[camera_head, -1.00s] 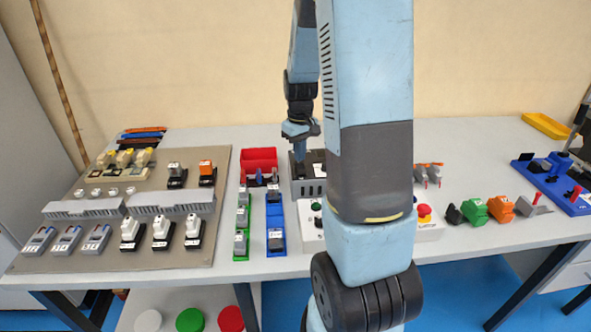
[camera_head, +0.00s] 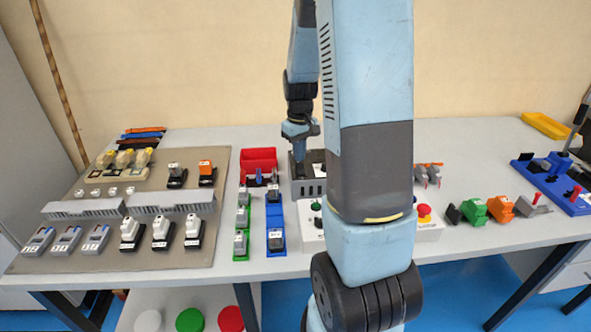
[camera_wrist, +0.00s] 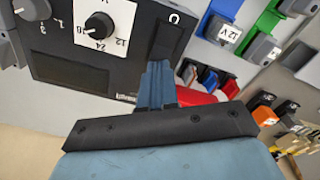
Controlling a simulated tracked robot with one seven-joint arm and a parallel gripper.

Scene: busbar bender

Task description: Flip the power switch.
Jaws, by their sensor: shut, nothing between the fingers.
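The power supply (camera_head: 312,188) is a grey box with a dark top panel near the back middle of the table in the head view. In the wrist view its dark panel (camera_wrist: 68,70) fills the upper left, with a black knob (camera_wrist: 100,25) on a white scale. A black rocker, apparently the power switch (camera_wrist: 173,22), bears a white mark near the panel's edge. My gripper (camera_wrist: 158,72) is shut and empty, its fingertips over the lower end of the rocker; I cannot tell whether they touch. In the head view my gripper (camera_head: 300,168) is at the box's left part.
A red bin (camera_head: 258,158) stands just left of the box. A panel with a red button (camera_head: 424,211) is at the right, partly behind my arm.

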